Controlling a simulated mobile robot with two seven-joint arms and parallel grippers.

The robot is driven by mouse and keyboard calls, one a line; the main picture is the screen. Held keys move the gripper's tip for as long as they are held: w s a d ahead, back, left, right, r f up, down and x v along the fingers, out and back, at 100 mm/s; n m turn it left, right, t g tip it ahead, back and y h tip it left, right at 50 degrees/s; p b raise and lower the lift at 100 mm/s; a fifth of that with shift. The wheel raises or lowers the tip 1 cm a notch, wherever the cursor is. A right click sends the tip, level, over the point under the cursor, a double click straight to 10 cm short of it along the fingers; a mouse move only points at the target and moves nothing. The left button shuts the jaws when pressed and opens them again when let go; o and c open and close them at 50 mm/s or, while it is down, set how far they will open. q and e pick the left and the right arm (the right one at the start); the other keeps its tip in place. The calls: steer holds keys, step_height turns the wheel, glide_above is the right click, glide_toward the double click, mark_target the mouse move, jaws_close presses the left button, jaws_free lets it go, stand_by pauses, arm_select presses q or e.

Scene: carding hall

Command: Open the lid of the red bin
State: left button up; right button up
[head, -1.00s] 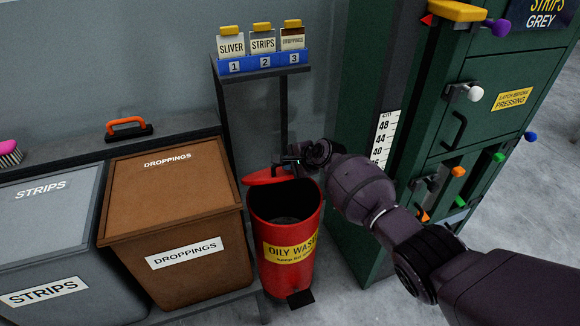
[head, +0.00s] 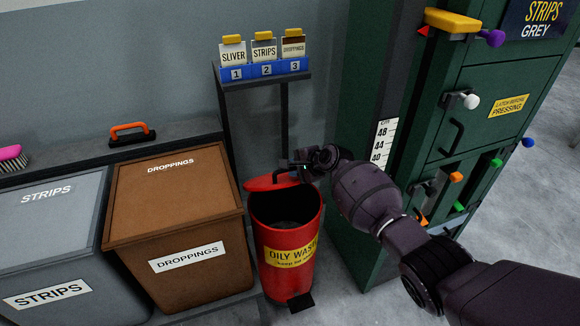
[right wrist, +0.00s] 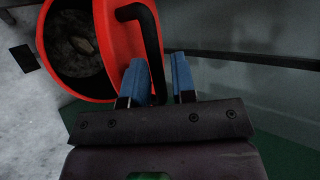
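The red bin (head: 288,270), labelled oily waste, stands upright on the floor with its mouth uncovered; dark contents show inside. Its red lid (head: 270,183) is raised, tilted back at the rear of the rim. In the right wrist view the lid (right wrist: 128,50) shows beside the open mouth, with its black bent handle (right wrist: 150,40). My right gripper (right wrist: 160,75) is at the lid, its two blue fingers apart, open. The handle's lower end passes between them, nearer the left finger; whether it touches is unclear. My left gripper is out of view.
A brown droppings bin (head: 180,205) and a grey strips bin (head: 45,240) stand left of the red bin. A green cabinet (head: 475,110) with knobs and levers stands close on the right. A stand (head: 265,77) with label cards is behind.

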steer(key=p+v, duration=0.3)
steer(key=v, duration=0.5)
steer(key=shift+r, duration=0.2)
